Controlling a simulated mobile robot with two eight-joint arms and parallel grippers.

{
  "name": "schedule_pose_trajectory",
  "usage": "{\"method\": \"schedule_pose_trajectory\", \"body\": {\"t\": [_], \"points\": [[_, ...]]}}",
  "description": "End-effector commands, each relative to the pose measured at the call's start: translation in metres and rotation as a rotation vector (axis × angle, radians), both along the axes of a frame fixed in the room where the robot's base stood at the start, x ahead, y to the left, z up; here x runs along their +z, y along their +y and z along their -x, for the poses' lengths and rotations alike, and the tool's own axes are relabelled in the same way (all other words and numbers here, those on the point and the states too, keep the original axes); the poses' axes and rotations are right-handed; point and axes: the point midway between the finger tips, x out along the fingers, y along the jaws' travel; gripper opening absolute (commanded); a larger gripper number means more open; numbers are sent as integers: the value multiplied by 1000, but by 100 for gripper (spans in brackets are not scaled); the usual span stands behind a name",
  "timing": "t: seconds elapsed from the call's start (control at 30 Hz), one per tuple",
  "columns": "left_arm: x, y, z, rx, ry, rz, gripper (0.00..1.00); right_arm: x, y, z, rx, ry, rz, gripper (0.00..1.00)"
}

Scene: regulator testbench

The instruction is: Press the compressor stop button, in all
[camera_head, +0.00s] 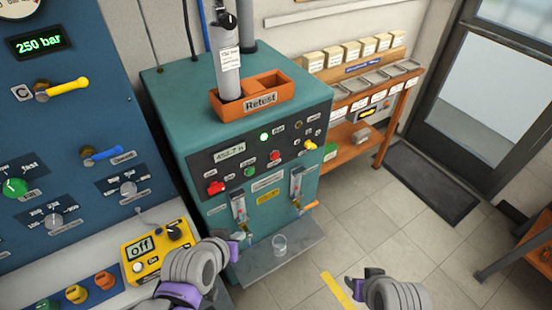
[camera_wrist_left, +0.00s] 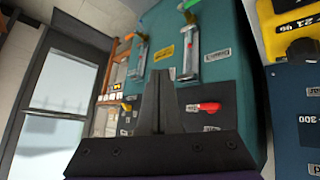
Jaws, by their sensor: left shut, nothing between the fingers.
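The teal compressor cabinet (camera_head: 165,90) stands in the middle, with a dark control panel (camera_head: 235,162) on its front. The panel holds a red knob (camera_head: 215,188), a green button (camera_head: 250,172), a red button (camera_head: 275,155) and a yellow knob (camera_head: 310,145). Their small labels are too blurred to read. My left gripper (camera_head: 241,245) is shut and empty, below and in front of the panel, apart from the buttons. In the left wrist view its fingers (camera_wrist_left: 160,95) cover the panel's middle, beside the red knob (camera_wrist_left: 208,107). My right gripper (camera_head: 354,286) is low over the floor; its jaws are unclear.
A yellow meter reading "off" (camera_head: 142,248) sits left of my left gripper. An orange tray marked Retest (camera_head: 262,102) holds a grey cylinder on the cabinet.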

Motion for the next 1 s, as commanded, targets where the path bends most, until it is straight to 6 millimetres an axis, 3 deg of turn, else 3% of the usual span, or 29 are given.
{"method": "schedule_pose_trajectory", "body": {"t": [0.1, 0.2, 0.4, 0.6, 1.0], "points": [[8, -53, -59, -13, -194, 170, 0, -16, 0, 4, 0, 8, 0, 50], [18, -89, -98, 15, -351, 320, 0, -26, 0, 6, 0, 12, 0, 50], [21, -133, -144, 144, -591, 581, 0, -41, 0, 9, 0, 18, 0, 50], [10, -144, -156, 272, -705, 721, 0, -49, 0, 11, 0, 21, 0, 50], [6, -144, -158, 316, -736, 754, 0, -50, 0, 11, 0, 21, 0, 50]]}}
